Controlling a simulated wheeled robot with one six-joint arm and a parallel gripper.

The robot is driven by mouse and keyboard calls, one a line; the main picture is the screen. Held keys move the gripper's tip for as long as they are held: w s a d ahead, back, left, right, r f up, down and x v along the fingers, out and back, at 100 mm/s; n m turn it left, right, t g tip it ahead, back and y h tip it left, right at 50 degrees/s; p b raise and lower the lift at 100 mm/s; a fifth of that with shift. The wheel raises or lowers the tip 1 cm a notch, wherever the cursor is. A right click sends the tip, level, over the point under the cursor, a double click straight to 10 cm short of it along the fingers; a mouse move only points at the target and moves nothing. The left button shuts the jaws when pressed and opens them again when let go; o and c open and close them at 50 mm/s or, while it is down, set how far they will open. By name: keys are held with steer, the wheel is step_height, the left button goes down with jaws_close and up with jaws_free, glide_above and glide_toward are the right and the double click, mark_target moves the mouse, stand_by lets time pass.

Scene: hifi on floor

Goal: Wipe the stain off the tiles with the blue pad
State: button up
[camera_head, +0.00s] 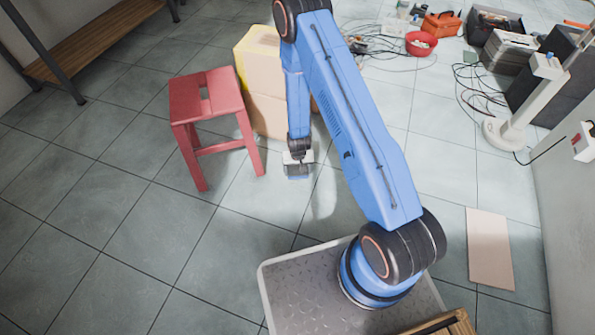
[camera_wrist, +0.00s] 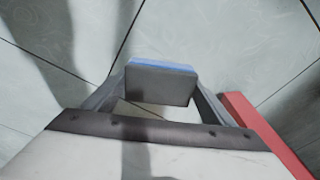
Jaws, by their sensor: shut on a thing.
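My gripper (camera_head: 298,162) hangs at the end of my blue arm, low over the grey tiles (camera_head: 160,240), just right of the red stool. It is shut on the blue pad (camera_head: 298,171), a small block with a blue layer and a grey body. In the wrist view the pad (camera_wrist: 162,82) sits between the two fingers of my gripper (camera_wrist: 160,95). I cannot tell whether the pad touches the floor. I can make out no clear stain on the tiles in either view; shadows darken parts of the floor, and my arm hides some of it.
The red stool (camera_head: 209,98) stands close left of my gripper, and its edge (camera_wrist: 255,130) shows in the wrist view. Cardboard boxes (camera_head: 264,85) stand behind. A tan board (camera_head: 489,248) lies at right. A white lamp stand (camera_head: 507,130) and cables are farther right.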

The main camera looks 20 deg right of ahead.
glide_above(299, 184)
steer(key=shift+w+a+f, duration=0.1)
steer(key=shift+f, duration=1.4)
steer(key=shift+w+a+f, duration=0.1)
steer(key=shift+f, duration=1.4)
steer(key=shift+f, duration=1)
steer(key=shift+w+a+r, duration=0.1)
steer(key=shift+w+a, duration=0.45)
steer(key=shift+a, duration=0.25)
steer(key=shift+w+a, duration=0.55)
steer(key=shift+a, duration=0.2)
steer(key=shift+d, duration=0.1)
steer(key=shift+s+d+f, duration=0.15)
steer(key=shift+s+d, duration=0.45)
steer(key=shift+d, duration=0.1)
steer(key=shift+s+d+f, duration=0.15)
steer(key=shift+s+d, duration=0.4)
steer(key=shift+d, duration=0.1)
steer(key=shift+s+d, duration=0.2)
steer(key=shift+s, duration=0.05)
steer(key=shift+c, duration=0.6)
